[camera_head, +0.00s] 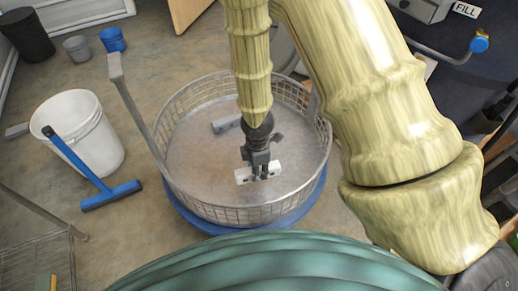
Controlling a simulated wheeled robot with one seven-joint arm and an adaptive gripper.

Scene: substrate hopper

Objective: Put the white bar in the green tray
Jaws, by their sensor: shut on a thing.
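The white bar (243,176) is a short, pale block with dark marks, seen inside the round metal basket (178,190), toward its front. My gripper (262,168) points down into the basket and is shut on the white bar near its middle. The bar sticks out on both sides of the fingers. I cannot tell whether the bar touches the basket floor or is held just above it. I cannot make out a green tray in this view.
A grey block (226,124) lies in the basket behind my gripper. A white bucket (88,130) and a blue squeegee (112,194) are on the left.

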